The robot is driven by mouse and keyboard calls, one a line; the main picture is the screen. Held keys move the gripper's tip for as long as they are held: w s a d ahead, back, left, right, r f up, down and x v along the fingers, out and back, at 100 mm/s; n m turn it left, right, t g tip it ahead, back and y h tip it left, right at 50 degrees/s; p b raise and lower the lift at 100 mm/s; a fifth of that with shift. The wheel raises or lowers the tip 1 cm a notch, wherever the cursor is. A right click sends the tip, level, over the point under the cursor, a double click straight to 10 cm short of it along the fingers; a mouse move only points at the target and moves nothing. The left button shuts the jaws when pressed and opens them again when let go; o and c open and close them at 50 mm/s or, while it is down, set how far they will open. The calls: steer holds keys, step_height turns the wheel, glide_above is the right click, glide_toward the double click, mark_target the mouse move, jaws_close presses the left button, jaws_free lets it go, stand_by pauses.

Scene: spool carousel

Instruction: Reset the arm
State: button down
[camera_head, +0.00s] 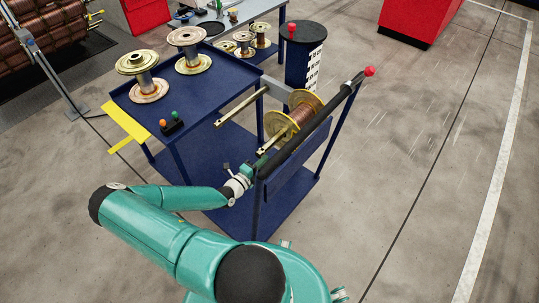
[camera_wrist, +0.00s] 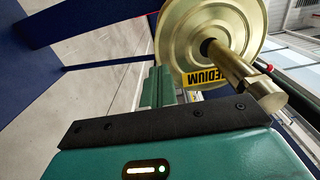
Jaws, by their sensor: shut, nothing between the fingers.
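My gripper (camera_head: 261,161) is shut and empty at the end of my bent green arm, close to the dark bar on the near side of the blue carousel cart. Its green fingers also show in the wrist view (camera_wrist: 158,88). A spool wound with copper wire (camera_head: 301,112) sits on a metal rod of the cart, just beyond my gripper. In the wrist view its pale gold flange (camera_wrist: 190,35) with a yellow "MEDIUM" label (camera_wrist: 203,77) is just past the fingers. The rod (camera_wrist: 245,78) sticks out toward the camera on the right.
An empty rod (camera_head: 240,107) sticks out left of the wound spool. Open concrete floor (camera_head: 430,120) lies to the right.

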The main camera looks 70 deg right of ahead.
steer(key=v, duration=0.7)
steer(key=shift+s, duration=0.1)
steer(key=w+a+r+m+t+y, duration=0.2)
steer(key=w+a+r+m+y, duration=0.3)
steer(key=w+a+r+m, duration=0.45)
steer(key=w+a+r+m+t+y, duration=0.1)
steer(key=w+a+r+m+y, duration=0.45)
steer(key=a+r+m, duration=0.6)
steer(key=s+a+r+m+t+y, duration=0.2)
steer(key=a+r+m+t, duration=0.3)
steer(key=a+r, duration=0.6)
steer(key=s+a+r+m+t+y, duration=0.3)
steer(key=a+r+m+t+y, duration=0.1)
steer(key=a+r, duration=0.7)
steer(key=shift+r+m+t, duration=0.5)
steer(key=shift+r+m, duration=0.2)
steer(key=shift+r, duration=0.3)
